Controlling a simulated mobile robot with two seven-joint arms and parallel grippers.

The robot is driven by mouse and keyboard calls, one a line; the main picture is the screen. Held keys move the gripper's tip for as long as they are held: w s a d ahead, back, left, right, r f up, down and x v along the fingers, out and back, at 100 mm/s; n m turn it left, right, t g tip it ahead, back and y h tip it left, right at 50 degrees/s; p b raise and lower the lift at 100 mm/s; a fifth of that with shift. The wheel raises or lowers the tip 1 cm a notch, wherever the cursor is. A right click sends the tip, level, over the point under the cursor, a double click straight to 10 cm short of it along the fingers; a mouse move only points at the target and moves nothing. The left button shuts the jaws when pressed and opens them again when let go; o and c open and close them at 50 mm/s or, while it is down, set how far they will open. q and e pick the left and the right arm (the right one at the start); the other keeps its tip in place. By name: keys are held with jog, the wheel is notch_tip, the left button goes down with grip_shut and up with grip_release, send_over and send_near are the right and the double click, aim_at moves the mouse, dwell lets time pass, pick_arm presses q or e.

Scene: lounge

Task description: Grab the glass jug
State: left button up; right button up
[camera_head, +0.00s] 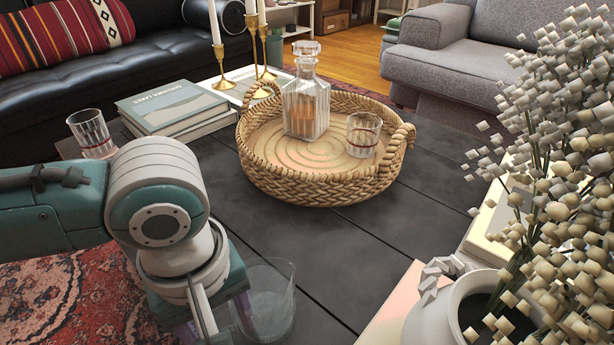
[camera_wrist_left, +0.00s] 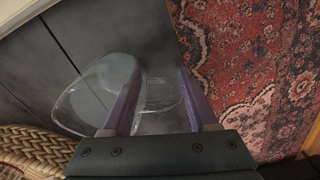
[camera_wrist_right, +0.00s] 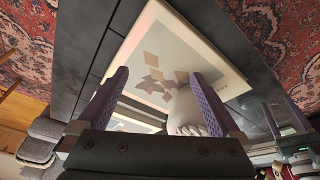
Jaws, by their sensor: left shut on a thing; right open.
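The clear glass jug (camera_head: 270,298) stands near the front left edge of the dark table, below my left arm in the head view. My left gripper (camera_head: 222,312) points down at the jug's left side and is shut on part of it. In the left wrist view the see-through jug (camera_wrist_left: 98,92) reaches from between the purple fingers (camera_wrist_left: 160,85) out to the left. Exactly which part is gripped is hard to tell through the glass. My right gripper (camera_wrist_right: 158,76) shows only in its own wrist view, open and empty.
A wicker tray (camera_head: 310,188) holds a decanter (camera_head: 305,100) and a tumbler (camera_head: 363,135). Another tumbler (camera_head: 91,134) stands by stacked books (camera_head: 175,108). A white vase (camera_head: 440,312) with flowers stands front right. Bare table lies between jug and tray.

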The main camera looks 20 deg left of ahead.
pick_arm(q)
grip_shut()
jog(key=shift+d, duration=0.1)
dwell(0.4)
jog(key=shift+r, duration=0.25)
notch_tip(320, 180, up, 19)
jog(key=p, duration=1.1)
jog(key=shift+r+p, duration=0.2)
jog(key=shift+p, duration=0.15)
